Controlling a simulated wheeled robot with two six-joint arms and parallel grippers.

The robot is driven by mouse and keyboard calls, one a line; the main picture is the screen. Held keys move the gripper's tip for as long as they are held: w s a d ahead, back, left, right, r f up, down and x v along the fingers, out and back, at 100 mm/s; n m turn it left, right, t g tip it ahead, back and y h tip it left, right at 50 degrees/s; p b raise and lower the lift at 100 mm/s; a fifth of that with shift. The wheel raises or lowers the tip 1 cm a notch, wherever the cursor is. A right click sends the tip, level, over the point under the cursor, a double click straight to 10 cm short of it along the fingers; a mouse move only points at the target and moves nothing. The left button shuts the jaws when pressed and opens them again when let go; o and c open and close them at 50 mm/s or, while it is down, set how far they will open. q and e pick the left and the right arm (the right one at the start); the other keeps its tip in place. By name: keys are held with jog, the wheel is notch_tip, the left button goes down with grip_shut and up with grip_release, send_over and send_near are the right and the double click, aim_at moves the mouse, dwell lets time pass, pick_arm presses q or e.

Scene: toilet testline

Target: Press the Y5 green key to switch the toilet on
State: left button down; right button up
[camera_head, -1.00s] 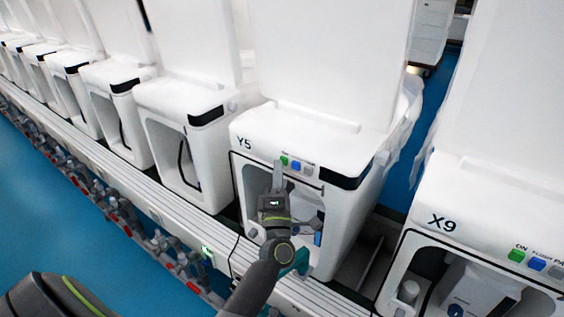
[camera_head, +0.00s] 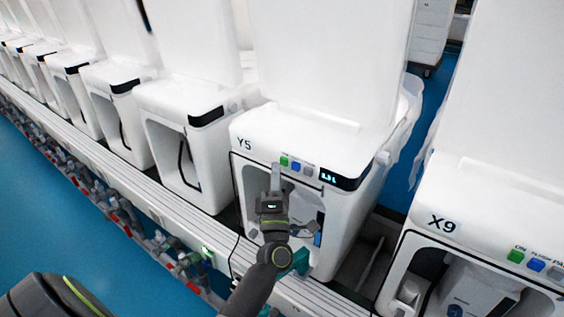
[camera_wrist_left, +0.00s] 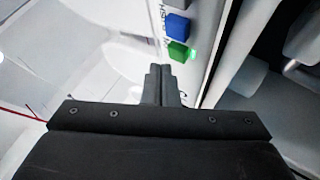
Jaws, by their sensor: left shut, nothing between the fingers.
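The toilet marked Y5 (camera_head: 272,134) stands in the middle of the head view with its lid up. Its green key (camera_head: 284,161) is on the front panel, left of a blue key (camera_head: 296,167) and a grey key. A dark display (camera_head: 340,180) on its front edge shows lit characters. My left gripper (camera_head: 275,168) is shut and empty, its tip a little left of and below the green key. My right gripper is not in view.
Toilet X9 (camera_head: 441,222) stands at the right with its own green key (camera_head: 516,255) and blue key (camera_head: 537,264). More white toilets line the left along a pale rail (camera_head: 150,198) with pipework below. Blue floor is open at the lower left.

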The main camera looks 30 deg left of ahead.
pick_arm(q)
jog(key=s, duration=0.6)
jog(key=shift+a+p, duration=0.25)
jog(key=shift+p, duration=0.05)
dwell(0.6)
